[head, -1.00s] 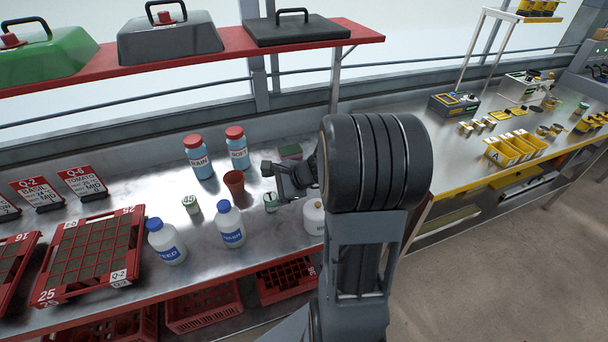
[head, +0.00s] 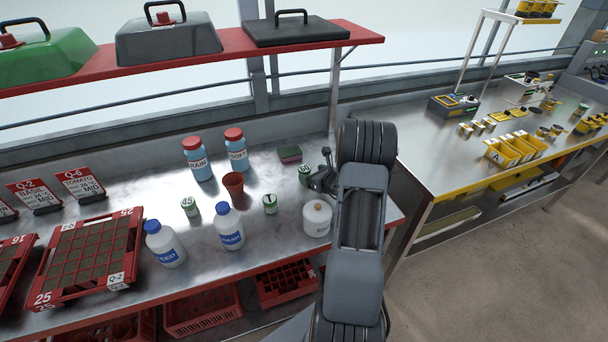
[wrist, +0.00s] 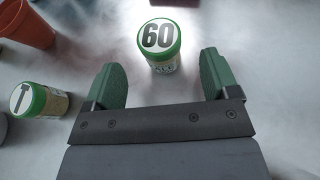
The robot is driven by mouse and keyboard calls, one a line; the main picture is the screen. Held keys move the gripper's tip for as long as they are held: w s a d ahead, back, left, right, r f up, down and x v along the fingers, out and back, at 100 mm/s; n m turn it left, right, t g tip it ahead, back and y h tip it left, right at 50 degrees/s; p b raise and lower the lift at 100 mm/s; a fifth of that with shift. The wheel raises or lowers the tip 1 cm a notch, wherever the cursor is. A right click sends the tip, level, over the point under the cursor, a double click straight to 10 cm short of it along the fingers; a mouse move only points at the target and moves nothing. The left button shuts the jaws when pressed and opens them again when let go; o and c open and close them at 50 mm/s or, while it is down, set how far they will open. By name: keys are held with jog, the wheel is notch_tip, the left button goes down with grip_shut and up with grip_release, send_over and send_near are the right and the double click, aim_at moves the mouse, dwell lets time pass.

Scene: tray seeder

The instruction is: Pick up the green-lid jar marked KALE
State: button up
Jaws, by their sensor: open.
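Three small jars with green lids stand on the metal bench. In the head view one jar (head: 305,174) stands beside my gripper (head: 323,172). It also shows in the wrist view as a jar (wrist: 161,46) with a large 60 on its lid; its side label is too small and blurred to read surely. My gripper (wrist: 163,80) is open and empty, its green fingers spread on the near side of this jar. A second green-lid jar (head: 270,204) stands nearer the front, seen at the left in the wrist view (wrist: 40,101). The third jar (head: 190,206) is farther left.
Blue bottles with red caps (head: 198,160), white bottles (head: 230,226), a white round container (head: 317,220) and a sponge-like block (head: 289,154) stand around. Red trays (head: 133,243) lie left.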

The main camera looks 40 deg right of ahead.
aim_at(304, 171)
jog(key=shift+p+x, duration=0.5)
jog(key=shift+x, duration=2.55)
jog(key=c, duration=1)
